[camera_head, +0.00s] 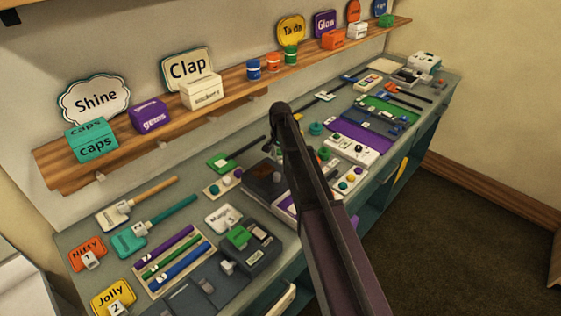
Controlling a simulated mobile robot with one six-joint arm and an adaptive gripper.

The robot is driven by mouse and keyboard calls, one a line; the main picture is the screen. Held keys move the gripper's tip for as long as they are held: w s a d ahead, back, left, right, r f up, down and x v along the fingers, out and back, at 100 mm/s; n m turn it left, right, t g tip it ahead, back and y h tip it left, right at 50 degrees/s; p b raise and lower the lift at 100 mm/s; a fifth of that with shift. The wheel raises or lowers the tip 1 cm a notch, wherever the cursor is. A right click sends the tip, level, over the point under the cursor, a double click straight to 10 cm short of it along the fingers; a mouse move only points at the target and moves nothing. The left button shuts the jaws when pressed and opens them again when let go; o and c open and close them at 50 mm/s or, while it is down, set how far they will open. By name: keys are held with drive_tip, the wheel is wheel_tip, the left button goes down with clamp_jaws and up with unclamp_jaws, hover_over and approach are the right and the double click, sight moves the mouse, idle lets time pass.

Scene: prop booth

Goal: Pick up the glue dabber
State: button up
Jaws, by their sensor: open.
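I cannot tell for sure which thing is the glue dabber. Several long-handled tools lie on the grey-green bench (75,240). One has a wooden handle and a pale head (140,203), at the near left. Beside it lies a tool with a teal handle and teal head (155,226). A smaller tool with a green head and dark handle (229,159) lies farther back. My dark arm rises from the bottom right across the middle of the bench and hides part of it. My gripper does not show.
A wooden shelf (200,122) above the bench bears signs, boxes and small pots. A tray of purple, green and blue sticks (150,288) and dark boxes crowd the near bench. Orange (87,252) and yellow (112,297) tags lie at the left edge. Open carpet (460,230) is at right.

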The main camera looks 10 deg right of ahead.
idle(0.4)
clamp_jaws()
drive_tip(key=shift+r, duration=0.2)
wheel_tip(320, 180, up, 10)
drive_tip(key=p, duration=1)
drive_tip(key=shift+f, duration=0.15)
idle(0.6)
